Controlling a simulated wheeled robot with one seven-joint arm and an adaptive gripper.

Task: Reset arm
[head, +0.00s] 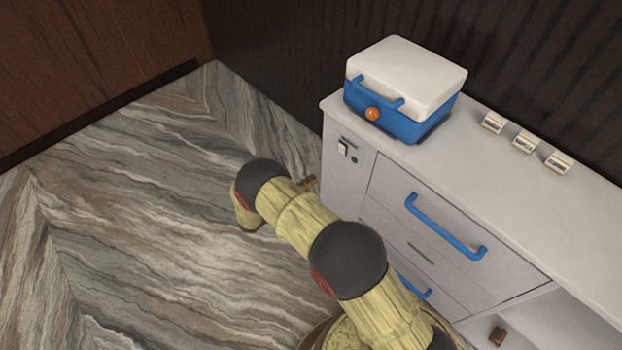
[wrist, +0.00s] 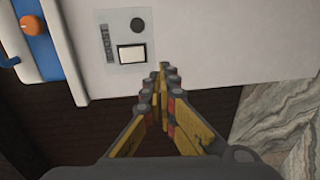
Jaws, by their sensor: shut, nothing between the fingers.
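My arm reaches out over the floor in the head view, in front of the white counter (head: 490,165). My gripper (wrist: 163,72) shows in the wrist view with its yellow and dark fingers together at the tips, shut and empty. Its fingertips lie in the picture just below a rocker switch (wrist: 132,54) on the counter's side panel; I cannot tell whether they touch it. The switch also shows in the head view (head: 344,149). In the head view the gripper is mostly hidden behind my arm.
A blue cooler box (head: 385,125) with a white lid and orange knob stands on the counter's left end. Three small labelled blocks (head: 525,141) stand to its right. The drawers have blue handles (head: 445,228). The marbled floor (head: 130,210) at left is clear.

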